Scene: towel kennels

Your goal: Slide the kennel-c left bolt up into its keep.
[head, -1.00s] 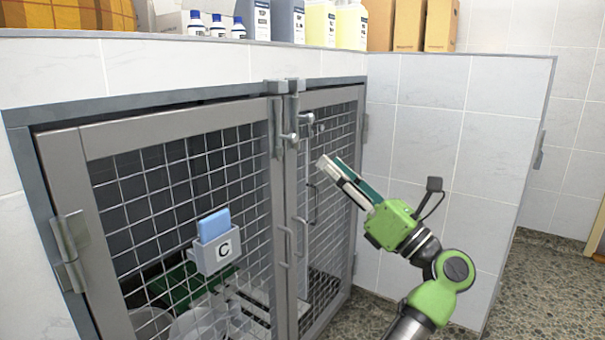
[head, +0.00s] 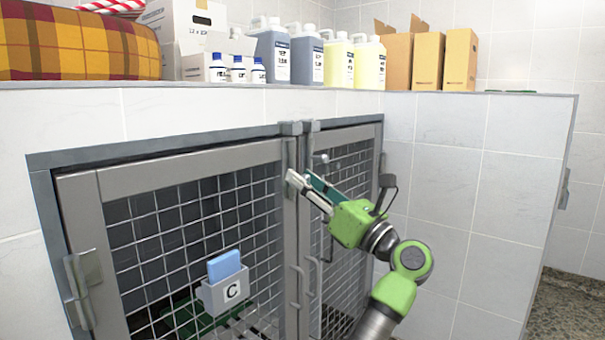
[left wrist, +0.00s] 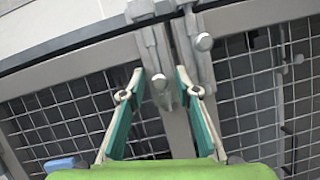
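The kennel C door (head: 185,176) is shut and carries a holder (head: 227,293) marked C with a blue card in it. Its left bolt (left wrist: 151,46) is a grey upright bar on the door edge, below a grey keep (left wrist: 143,10); the keep also shows in the head view (head: 291,128). The bolt's round knob (left wrist: 160,82) sits lower than the neighbouring bolt's knob (left wrist: 204,42). My left gripper (head: 302,181) is at the door edge, open, with teal-padded fingers either side of the knob in the left wrist view (left wrist: 160,77). I cannot tell whether they touch it. My right gripper is out of view.
The neighbouring mesh door (head: 345,220) stands just right, with its own bolt and keep (head: 309,126). Pull handles (head: 312,275) stick out below my gripper. A tiled wall (head: 470,190) closes the right side. Bottles and boxes (head: 445,60) stand on the ledge above.

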